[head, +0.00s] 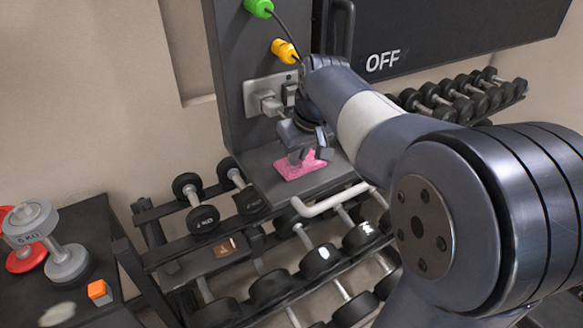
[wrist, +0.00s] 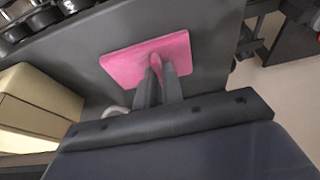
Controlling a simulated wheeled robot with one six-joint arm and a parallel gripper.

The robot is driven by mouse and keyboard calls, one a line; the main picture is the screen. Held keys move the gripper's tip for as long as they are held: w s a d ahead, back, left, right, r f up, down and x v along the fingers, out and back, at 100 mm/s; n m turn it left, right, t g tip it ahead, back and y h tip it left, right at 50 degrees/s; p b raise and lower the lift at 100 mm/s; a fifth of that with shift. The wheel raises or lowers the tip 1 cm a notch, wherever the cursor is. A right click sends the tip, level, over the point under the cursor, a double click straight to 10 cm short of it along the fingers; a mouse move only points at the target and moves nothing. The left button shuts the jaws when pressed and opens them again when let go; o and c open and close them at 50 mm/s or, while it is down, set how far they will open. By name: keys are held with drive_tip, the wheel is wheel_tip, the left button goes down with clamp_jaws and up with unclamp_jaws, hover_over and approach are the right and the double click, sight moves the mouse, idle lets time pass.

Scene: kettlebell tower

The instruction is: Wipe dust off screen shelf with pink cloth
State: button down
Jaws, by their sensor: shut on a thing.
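The pink cloth (head: 300,165) lies flat on the dark grey screen shelf (head: 262,176), below the black screen marked OFF (head: 470,30). My gripper (head: 309,155) reaches down onto the cloth from above. In the wrist view the gripper's fingers (wrist: 158,72) are shut on a pinched fold in the middle of the pink cloth (wrist: 125,64). The cloth spreads out on both sides of the fingers, against the grey shelf surface (wrist: 215,50). I cannot make out any dust on the shelf. My arm hides part of the shelf's right side.
A white handle (head: 330,201) runs along the shelf's front edge. Dumbbells (head: 320,261) fill the rack below, and more (head: 450,100) sit on the right rack. A socket panel (head: 268,95) with plugs stands behind the gripper. A side table (head: 75,235) holds weights and an orange block (head: 98,290).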

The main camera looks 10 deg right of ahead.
drive_tip(key=shift+r, duration=0.15)
drive_tip(key=shift+r+p, duration=0.95)
drive_tip(key=shift+p, duration=0.05)
drive_tip(key=a, duration=0.1)
drive_tip(key=s+a+r+p, duration=0.1)
drive_tip(key=a+r, duration=0.1)
drive_tip(key=a, duration=0.1)
drive_tip(key=shift+s+a+r+p, duration=0.1)
drive_tip(key=shift+s+p, duration=0.1)
drive_tip(key=shift+p, duration=0.15)
wheel_tip(320, 180, up, 6)
drive_tip(key=p, duration=0.4)
drive_tip(key=shift+f, duration=0.2)
